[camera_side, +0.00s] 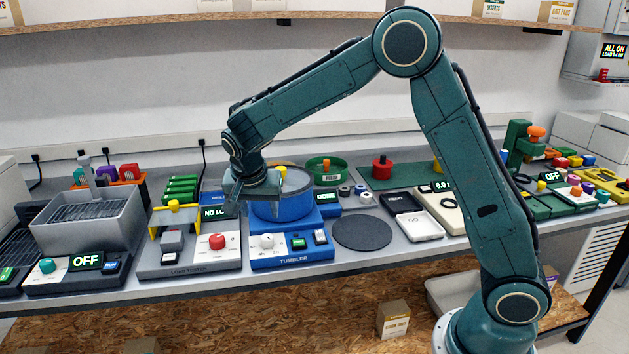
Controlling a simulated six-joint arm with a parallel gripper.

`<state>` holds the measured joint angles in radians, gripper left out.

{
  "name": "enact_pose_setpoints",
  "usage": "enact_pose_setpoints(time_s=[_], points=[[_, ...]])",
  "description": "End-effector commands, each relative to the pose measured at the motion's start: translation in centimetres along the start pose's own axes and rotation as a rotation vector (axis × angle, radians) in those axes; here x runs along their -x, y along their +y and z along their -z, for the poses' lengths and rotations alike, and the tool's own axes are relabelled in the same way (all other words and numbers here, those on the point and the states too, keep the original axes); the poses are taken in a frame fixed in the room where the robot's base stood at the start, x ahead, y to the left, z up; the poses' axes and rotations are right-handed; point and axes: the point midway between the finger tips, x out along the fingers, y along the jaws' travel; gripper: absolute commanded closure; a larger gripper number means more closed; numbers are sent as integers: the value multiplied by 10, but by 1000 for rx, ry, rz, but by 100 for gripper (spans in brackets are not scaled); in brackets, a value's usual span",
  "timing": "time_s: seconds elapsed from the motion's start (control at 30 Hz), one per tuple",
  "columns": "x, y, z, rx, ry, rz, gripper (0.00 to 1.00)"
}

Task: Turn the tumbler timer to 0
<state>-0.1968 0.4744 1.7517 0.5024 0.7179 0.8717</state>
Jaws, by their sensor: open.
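The tumbler (292,255) is a blue machine with a round blue drum on top, standing at the middle of the bench. Its front panel has a white knob (265,242), a small green-lit display (298,243) and a switch (320,237). The knob's marks and setting are too small to read. A second lit display (325,196) sits at the right behind the drum and is hard to read. My gripper (252,207) is open, pointing down by the drum's left side, above and behind the knob. It partly covers the drum. I cannot tell whether it touches the drum.
Left of the tumbler stands the load tester (190,262) with a red knob (217,242) and a yellow bracket. Farther left is a grey basket machine showing OFF (87,260). A dark round pad (362,233) lies right of the tumbler.

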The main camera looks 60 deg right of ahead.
Motion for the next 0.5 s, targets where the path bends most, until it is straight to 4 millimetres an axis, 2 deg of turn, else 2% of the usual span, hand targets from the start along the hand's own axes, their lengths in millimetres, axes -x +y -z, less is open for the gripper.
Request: enact_pose_setpoints(time_s=[0.5], points=[[-78,1,0,-1,-1,-3,50]])
